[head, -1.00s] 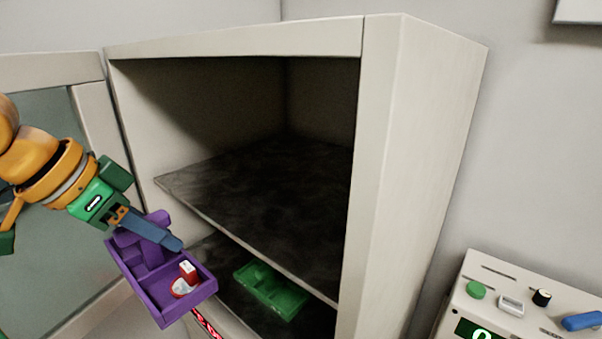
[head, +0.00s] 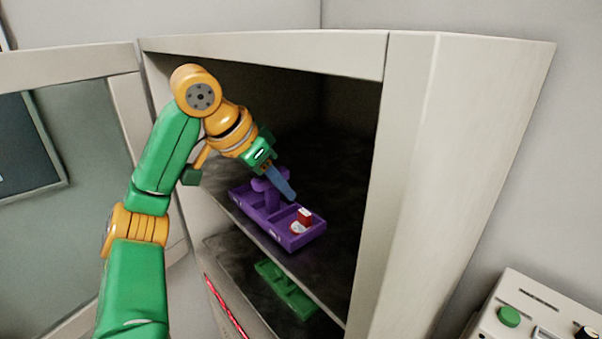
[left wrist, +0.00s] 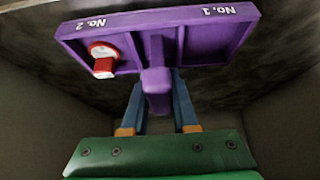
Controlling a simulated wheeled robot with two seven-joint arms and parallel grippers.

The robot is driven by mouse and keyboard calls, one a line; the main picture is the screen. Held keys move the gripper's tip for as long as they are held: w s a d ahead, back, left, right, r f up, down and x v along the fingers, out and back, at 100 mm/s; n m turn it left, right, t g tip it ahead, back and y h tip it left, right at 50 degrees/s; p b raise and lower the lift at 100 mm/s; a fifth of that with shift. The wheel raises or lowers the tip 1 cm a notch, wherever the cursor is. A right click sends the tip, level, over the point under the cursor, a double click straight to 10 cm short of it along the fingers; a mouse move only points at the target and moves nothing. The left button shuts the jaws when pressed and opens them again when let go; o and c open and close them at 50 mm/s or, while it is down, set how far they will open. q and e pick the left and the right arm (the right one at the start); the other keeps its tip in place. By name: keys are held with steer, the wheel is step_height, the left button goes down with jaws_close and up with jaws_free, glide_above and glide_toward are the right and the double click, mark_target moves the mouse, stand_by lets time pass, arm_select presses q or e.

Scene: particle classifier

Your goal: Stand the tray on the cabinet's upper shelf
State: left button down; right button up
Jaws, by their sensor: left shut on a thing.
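The purple tray (head: 283,229) is at the cabinet's upper shelf (head: 330,262), near its front edge. I cannot tell whether it touches the shelf. A red and white item (head: 302,220) sits in its right compartment. In the left wrist view the tray (left wrist: 215,45) shows labels "No. 1" and "No. 2", with the red and white item (left wrist: 103,60) on the No. 2 side. My left gripper (head: 284,190) is shut on the tray's central handle; its blue fingers (left wrist: 160,100) flank the handle. My right gripper is not in view.
The cabinet (head: 415,150) stands open, its glass door (head: 90,150) swung to the left. A green tray (head: 287,290) lies on the lower shelf. A device with a green button (head: 508,317) stands at the lower right. The upper shelf behind the purple tray looks clear.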

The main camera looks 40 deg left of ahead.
arm_select(q)
steer(key=shift+w+d, duration=0.1)
steer(key=shift+w, duration=0.6)
steer(key=shift+w+r+p, duration=0.2)
steer(key=shift+w+p, duration=0.7)
steer(key=shift+w, duration=0.35)
steer(key=shift+w+f, duration=0.15)
steer(key=shift+w, duration=0.2)
steer(key=shift+w+d+f, duration=0.1)
steer(key=shift+f, duration=0.25)
steer(key=shift+s, duration=0.2)
steer(key=c, duration=1.1)
jaws_free()
steer(key=shift+f, duration=0.15)
steer(key=o, duration=0.4)
